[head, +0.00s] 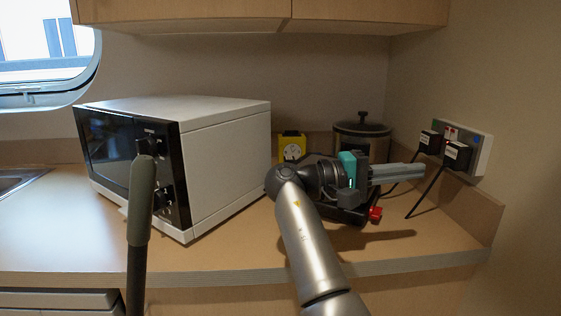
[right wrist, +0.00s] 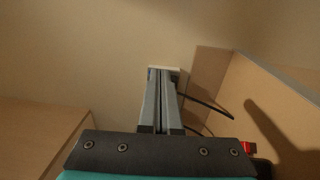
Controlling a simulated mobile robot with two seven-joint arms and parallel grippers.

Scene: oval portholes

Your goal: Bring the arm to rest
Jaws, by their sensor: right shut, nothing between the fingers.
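My right gripper (head: 420,171) is above the right part of the counter, pointing right toward the wall socket (head: 479,157). Its grey fingers are together with nothing between them. In the right wrist view the shut fingers (right wrist: 163,75) reach forward over the counter area, with a pale edge just behind their tips. The silver right arm (head: 306,235) comes in from the bottom. My left gripper is not in view.
A white microwave (head: 230,150) stands left of the arm. A glass press (head: 362,137) and a yellow item (head: 292,147) stand behind the gripper. A dark appliance with a red part (head: 375,214) is partly hidden below it. Two black plugs (head: 457,155) trail cords. Cupboards (head: 340,12) hang above.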

